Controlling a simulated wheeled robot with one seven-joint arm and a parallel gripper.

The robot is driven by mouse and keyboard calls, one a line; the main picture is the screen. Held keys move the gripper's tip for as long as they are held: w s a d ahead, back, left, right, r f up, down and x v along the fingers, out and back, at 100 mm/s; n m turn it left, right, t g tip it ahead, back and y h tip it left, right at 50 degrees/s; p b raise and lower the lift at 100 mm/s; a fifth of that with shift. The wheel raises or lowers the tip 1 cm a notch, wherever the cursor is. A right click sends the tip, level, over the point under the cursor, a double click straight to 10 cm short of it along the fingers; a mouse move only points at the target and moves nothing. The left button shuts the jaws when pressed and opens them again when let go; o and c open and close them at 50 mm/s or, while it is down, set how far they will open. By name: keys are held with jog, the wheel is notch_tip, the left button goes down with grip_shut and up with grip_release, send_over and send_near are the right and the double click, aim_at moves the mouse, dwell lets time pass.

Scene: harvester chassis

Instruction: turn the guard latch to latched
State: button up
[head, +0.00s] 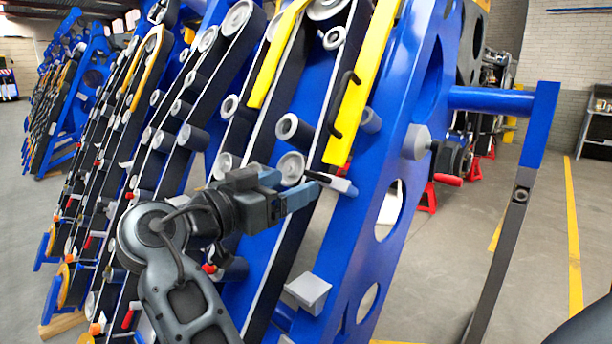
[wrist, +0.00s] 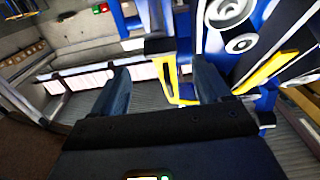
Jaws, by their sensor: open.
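A yellow guard bar (head: 362,85) with a black handle (head: 345,103) runs down the front of the blue side plate in the head view. Just below its lower end is a small dark and pale lever-like piece (head: 333,183), which may be the guard latch; I cannot tell its setting. My gripper (head: 303,194) is close to the left of this piece, and I cannot tell whether they touch. In the wrist view my gripper (wrist: 162,88) has its two fingers wide apart, with nothing held. A yellow part (wrist: 168,78) shows beyond and between the fingers.
Rollers and belts crowd the left. A blue bracket with a dark post (head: 507,225) stands right. Open floor (head: 450,270) lies between.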

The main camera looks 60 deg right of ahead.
aim_at(312, 176)
jog(key=shift+p+x, duration=0.45)
jog(key=shift+x, duration=2.05)
jog(key=c, duration=1)
jog(key=shift+c, duration=0.2)
